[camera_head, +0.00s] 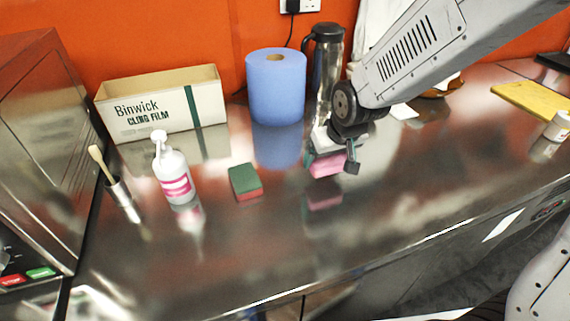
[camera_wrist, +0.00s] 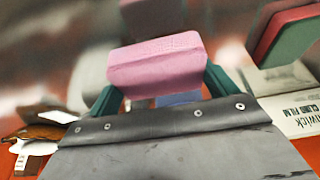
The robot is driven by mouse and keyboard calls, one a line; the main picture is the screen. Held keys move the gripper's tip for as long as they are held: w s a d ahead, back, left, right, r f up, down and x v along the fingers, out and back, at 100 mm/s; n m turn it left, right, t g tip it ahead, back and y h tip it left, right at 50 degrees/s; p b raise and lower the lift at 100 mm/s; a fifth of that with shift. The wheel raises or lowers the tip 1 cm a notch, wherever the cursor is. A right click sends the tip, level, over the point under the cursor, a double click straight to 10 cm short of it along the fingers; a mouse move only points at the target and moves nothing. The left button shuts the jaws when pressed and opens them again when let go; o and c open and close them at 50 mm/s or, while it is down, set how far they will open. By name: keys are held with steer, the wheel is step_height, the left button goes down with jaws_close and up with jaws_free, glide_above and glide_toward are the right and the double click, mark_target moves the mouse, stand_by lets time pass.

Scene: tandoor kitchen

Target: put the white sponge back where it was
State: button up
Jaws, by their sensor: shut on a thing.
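My gripper (camera_head: 328,158) is shut on a pink sponge (camera_head: 327,166) and holds it above the steel counter, right of the blue paper roll. In the wrist view the pink sponge (camera_wrist: 157,66) sits between the teal fingers of my gripper (camera_wrist: 160,80). Its reflection shows in the counter below. I see no clearly white sponge; the held one looks pink. A green and red sponge (camera_head: 245,183) lies on the counter to the left, apart from my gripper. It also shows at the upper right of the wrist view (camera_wrist: 288,38).
The counter (camera_head: 350,230) is clear in front of my gripper. A blue paper roll (camera_head: 276,88), a dark-lidded flask (camera_head: 327,65) and a cling film box (camera_head: 160,103) stand behind. A white bottle (camera_head: 174,172) and a brush holder (camera_head: 121,197) stand left. A yellow board (camera_head: 535,101) lies right.

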glide_above(284, 171)
steer(key=s+d, duration=0.1)
steer(key=s, duration=0.1)
steer(key=shift+w+d+f, duration=0.1)
steer(key=shift+w+f, duration=0.1)
steer(key=shift+f, duration=0.25)
steer(key=shift+w+a, duration=0.1)
steer(key=shift+a, duration=0.4)
steer(key=shift+f, duration=1.8)
